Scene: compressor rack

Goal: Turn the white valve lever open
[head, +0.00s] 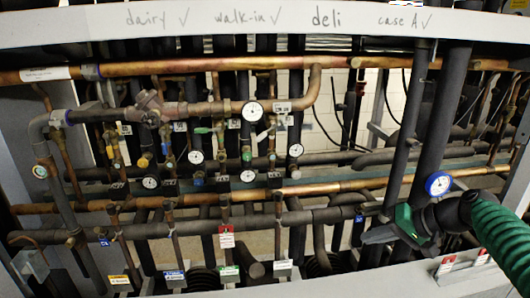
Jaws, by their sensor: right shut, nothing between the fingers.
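My right gripper (372,222) comes in from the right on a dark and green arm. Its dark fingers point left, shut and empty, in front of the lower pipes at right of centre. It is below and left of the blue-rimmed gauge (438,184). I cannot clearly pick out the white valve lever. Small white pieces show among the valves, one (234,123) left of the upper centre gauge (252,111), but I cannot tell whether it is a lever or a tag. My gripper is well to the right of these pieces. My left gripper is not in view.
A copper pipe (330,187) and dark insulated pipes cross the rack. Several gauges, small valves and coloured tags crowd the left and centre. A white beam (300,22) with handwritten labels spans the top. A grey frame post (518,185) stands at the right.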

